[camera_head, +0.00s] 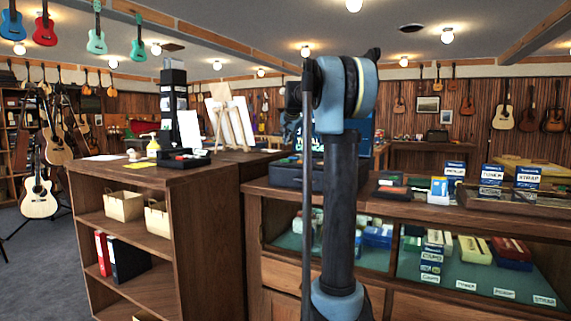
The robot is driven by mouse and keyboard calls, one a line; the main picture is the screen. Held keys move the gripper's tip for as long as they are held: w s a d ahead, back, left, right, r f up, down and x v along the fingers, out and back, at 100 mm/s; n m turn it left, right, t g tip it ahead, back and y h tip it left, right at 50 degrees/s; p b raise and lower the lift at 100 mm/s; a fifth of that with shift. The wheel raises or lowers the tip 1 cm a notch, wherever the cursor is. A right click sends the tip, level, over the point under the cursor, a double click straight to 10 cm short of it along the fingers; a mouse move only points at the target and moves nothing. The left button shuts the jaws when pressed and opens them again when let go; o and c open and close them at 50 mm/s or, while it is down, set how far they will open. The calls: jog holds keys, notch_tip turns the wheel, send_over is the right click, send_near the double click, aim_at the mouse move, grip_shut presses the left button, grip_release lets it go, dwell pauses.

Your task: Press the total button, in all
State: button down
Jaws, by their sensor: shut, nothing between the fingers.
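I cannot make out a button marked total in the head view. A low black device (184,159) with small red, green and pale parts lies on the tall wooden counter (190,178). It is too small to read any key. A dark box-like unit (288,174) stands on the lower glass counter, partly hidden behind my arm, and I cannot tell whether it has keys. My arm rises through the middle of the view, with a blue and black joint at its top. My gripper is not visible.
The glass display counter (470,214) runs along the right, with boxes on top and inside.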

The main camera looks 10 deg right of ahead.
jog(key=shift+f, duration=2.7)
jog(key=shift+s+f, duration=0.1)
jog(key=shift+f, duration=0.65)
jog(key=shift+r, duration=0.2)
dwell(0.4)
jog(key=shift+r, duration=0.7)
jog(key=shift+r, duration=2.5)
